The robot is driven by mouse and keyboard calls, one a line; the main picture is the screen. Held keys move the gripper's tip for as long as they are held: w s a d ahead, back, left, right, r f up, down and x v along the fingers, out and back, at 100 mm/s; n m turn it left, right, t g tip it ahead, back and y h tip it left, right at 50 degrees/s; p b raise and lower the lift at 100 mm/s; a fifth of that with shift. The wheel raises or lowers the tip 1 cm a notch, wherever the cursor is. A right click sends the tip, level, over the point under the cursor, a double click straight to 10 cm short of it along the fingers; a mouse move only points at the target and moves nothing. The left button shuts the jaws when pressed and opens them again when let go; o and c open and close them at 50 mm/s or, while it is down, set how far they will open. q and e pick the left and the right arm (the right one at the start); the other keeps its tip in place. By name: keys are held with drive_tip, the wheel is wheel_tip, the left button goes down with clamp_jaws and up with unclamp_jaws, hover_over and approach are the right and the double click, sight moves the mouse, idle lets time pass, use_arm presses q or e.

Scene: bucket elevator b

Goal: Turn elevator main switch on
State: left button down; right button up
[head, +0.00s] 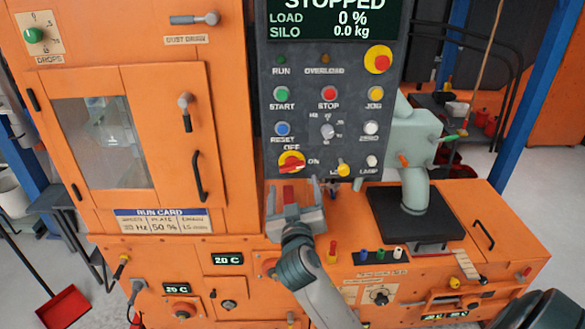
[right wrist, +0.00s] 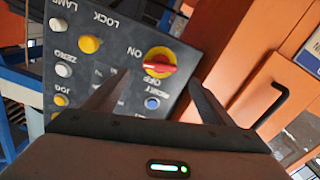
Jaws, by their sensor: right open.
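The elevator main switch (head: 291,163) is a red rotary handle on a yellow disc at the lower left of the dark control panel (head: 311,190). OFF is printed above it and ON to its right. In the right wrist view the switch (right wrist: 159,63) appears upside down, its red handle lying roughly crosswise; I cannot tell its exact setting. My right gripper (head: 293,186) is open and empty just below the switch. In the right wrist view its fingers (right wrist: 160,80) point toward the switch, one on each side, apparently not touching it. My left gripper is out of view.
The panel display (head: 335,18) reads STOPPED, load 0%. Several buttons, including green START (head: 281,93) and blue RESET (head: 283,129), sit above the switch. A yellow LOCK knob (head: 343,169) is to its right. An orange cabinet door with a black handle (head: 200,176) stands left.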

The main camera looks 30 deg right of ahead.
sight(293, 169)
drive_tip(key=x, duration=0.3)
drive_tip(key=shift+w+r+p, duration=0.15)
drive_tip(key=shift+p, duration=0.2)
drive_tip(key=p+x, duration=0.1)
drive_tip(key=x, duration=0.2)
drive_tip(key=shift+w+d, duration=0.2)
drive_tip(key=shift+w, duration=0.05)
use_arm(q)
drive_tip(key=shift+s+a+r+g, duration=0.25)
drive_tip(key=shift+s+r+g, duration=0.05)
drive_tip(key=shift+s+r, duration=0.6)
use_arm(e)
drive_tip(key=shift+w+d, duration=0.35)
drive_tip(key=shift+w, duration=0.2)
